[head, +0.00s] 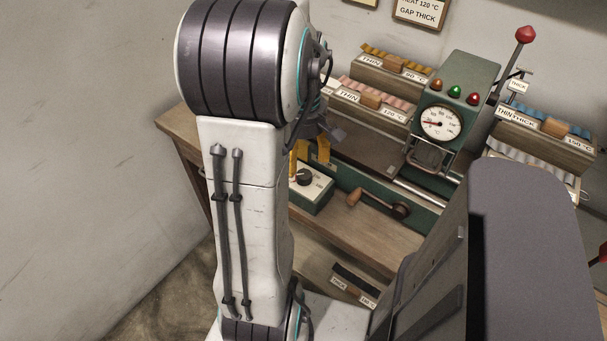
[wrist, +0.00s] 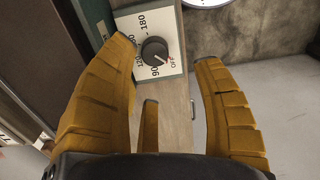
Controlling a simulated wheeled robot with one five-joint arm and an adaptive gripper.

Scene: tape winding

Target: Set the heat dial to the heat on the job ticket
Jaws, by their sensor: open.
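The heat dial is a dark round knob (head: 304,177) on a pale plate on a green box; it also shows in the wrist view (wrist: 154,50). Around it are marks including 90, 120 and 180, and a red OFF. Its pale pointer line seems to face lower right, near OFF. The job ticket (head: 420,13), cut off at the top of the head view, reads "HEAT 120 °C" and "GAP THICK". My gripper (wrist: 164,52) is open and empty, its yellow fingers on either side of the knob in the picture; contact cannot be told. My arm partly hides it in the head view.
A crank (head: 380,203) is right of the dial box. A green machine (head: 459,72) carries a gauge (head: 441,123) and three lamps. Tape trays (head: 387,75) stand behind and right. A red-knobbed lever (head: 525,35) rises at the right. Bare wooden bench (head: 185,122) shows at left.

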